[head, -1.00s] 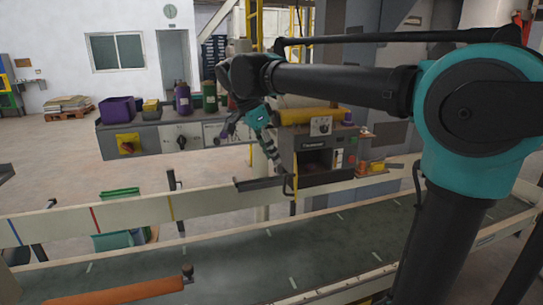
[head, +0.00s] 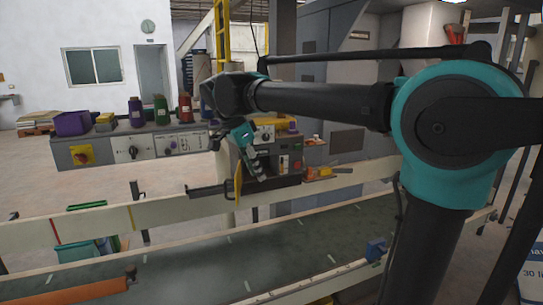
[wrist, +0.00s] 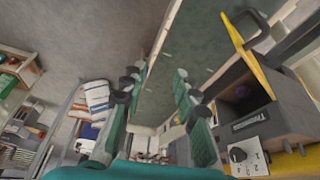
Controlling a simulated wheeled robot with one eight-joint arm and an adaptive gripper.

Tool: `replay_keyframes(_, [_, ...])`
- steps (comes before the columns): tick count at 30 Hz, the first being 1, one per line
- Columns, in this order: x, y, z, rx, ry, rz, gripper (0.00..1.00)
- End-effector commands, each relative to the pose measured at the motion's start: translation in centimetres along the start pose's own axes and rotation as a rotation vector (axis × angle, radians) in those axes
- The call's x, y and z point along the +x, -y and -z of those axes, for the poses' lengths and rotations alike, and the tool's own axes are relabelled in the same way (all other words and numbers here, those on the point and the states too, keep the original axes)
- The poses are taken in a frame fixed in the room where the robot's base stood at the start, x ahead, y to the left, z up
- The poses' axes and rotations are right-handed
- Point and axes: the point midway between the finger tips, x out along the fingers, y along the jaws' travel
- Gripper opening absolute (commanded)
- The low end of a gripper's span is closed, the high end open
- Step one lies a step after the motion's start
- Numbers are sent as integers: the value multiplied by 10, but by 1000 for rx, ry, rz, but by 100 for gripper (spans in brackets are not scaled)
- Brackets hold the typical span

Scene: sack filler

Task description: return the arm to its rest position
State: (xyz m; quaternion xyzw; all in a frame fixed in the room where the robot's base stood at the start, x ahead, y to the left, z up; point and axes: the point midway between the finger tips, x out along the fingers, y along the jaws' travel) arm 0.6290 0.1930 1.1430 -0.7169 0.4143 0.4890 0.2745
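My arm (head: 320,98) stretches leftward across the head view from a teal joint at the right. My gripper (head: 257,172) hangs from its end, pointing down in front of a dark box-shaped machine (head: 290,160). In the wrist view my gripper (wrist: 158,88) shows two green-padded fingers well apart. Nothing is between them. The conveyor belt (wrist: 185,50) lies beyond the fingers.
A control panel (head: 100,151) with several bottles and a purple bin (head: 72,123) is at the left. The conveyor (head: 200,270) runs below, with pale side rails (head: 90,228). The floor behind at left is open.

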Motion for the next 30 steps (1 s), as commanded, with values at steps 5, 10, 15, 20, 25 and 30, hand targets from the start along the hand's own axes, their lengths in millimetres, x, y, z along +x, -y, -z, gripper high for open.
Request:
replay_keyframes(5, [26,-6,7,-57,25,8,30])
replay_keyframes(10, [57,-16,15,-134,55,24,30])
replay_keyframes(15, [101,-34,25,-242,90,53,30])
replay_keyframes(20, [157,-64,34,-378,124,107,30])
replay_keyframes(25, [238,-123,38,-587,134,212,30])
replay_keyframes(30, [301,-185,26,-783,89,318,30])
